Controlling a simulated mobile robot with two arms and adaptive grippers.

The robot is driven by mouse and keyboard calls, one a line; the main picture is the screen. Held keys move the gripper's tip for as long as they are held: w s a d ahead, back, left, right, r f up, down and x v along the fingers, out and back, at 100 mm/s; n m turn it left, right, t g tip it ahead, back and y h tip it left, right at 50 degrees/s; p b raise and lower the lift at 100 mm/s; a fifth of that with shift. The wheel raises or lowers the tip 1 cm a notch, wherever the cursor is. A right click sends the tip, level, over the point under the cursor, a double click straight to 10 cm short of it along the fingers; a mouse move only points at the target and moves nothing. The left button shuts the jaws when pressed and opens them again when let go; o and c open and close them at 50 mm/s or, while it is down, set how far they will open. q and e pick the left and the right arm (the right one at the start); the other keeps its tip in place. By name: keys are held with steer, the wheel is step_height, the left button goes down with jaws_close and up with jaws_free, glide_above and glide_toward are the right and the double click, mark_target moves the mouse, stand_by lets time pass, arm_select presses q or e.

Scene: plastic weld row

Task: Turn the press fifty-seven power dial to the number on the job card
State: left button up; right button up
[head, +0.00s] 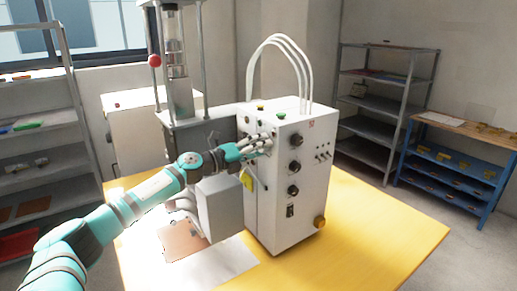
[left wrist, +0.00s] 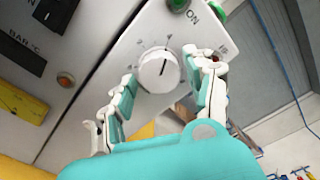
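A white power dial (left wrist: 159,71) with a dark pointer line sits on a white panel in the left wrist view. The pointer slants up toward the upper right; the scale marks around it are too small to read. My left gripper (left wrist: 161,82) is open, its fingers on either side of the dial; I cannot tell whether they touch it. In the head view my left gripper (head: 255,146) is at the upper side of the white control box (head: 300,220), and the dial is hidden there. A white sheet (head: 225,268) lies on the table; I cannot read it. My right gripper is out of view.
The yellow table (head: 375,235) is clear to the right of the box. A press column (head: 178,85) stands behind my left arm. A green button (left wrist: 205,8) marked ON is above the dial. White hoses (head: 285,50) rise from the box. Shelves (head: 385,105) stand behind.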

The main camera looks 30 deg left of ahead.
arm_select(q)
steer(key=shift+o, duration=0.6)
steer(key=v, duration=0.9)
steer(key=shift+s+a+f, duration=0.1)
steer(key=shift+s+f, duration=0.05)
steer(key=shift+s, duration=0.1)
steer(key=shift+v, duration=1.15)
steer(key=shift+s, duration=0.1)
